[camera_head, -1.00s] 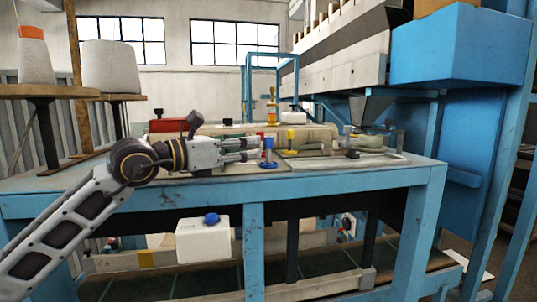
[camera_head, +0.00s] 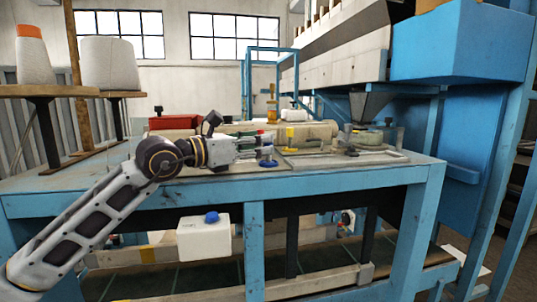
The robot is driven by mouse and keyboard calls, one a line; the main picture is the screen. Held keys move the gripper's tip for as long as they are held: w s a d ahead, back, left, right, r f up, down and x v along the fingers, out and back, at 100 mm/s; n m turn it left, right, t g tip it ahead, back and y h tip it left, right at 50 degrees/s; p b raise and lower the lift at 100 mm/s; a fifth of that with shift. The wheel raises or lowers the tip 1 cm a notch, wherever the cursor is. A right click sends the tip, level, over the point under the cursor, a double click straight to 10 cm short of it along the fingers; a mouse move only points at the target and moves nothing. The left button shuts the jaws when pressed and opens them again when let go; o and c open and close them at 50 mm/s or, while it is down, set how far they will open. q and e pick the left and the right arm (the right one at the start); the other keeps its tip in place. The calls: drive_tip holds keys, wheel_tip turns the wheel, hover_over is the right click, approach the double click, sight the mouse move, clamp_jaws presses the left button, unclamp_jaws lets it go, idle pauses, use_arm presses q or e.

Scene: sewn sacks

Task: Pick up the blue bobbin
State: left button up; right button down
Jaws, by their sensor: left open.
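The blue bobbin (camera_head: 268,164) stands upright on the worktop, its blue base showing clearly. Its upper part is partly covered by my left gripper (camera_head: 262,148). The left gripper comes in from the left, roughly level, with its open fingertips at the bobbin's stem. I cannot tell whether the fingers touch it or whether the stem is fully between them. My right gripper is not in view.
A red box (camera_head: 173,122) is behind my arm. The blue table's (camera_head: 340,178) front edge is close.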

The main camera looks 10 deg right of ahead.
use_arm(q)
drive_tip(key=shift+p+x, duration=0.6)
drive_tip(key=shift+x, duration=0.5)
drive_tip(key=shift+p+x, duration=0.35)
drive_tip(key=shift+x, duration=0.7)
drive_tip(key=shift+w, duration=0.15)
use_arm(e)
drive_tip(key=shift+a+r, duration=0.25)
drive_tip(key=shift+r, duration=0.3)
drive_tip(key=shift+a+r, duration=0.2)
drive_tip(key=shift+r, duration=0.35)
use_arm(q)
drive_tip(key=shift+a, duration=0.1)
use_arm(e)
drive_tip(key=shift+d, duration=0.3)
use_arm(q)
clamp_jaws()
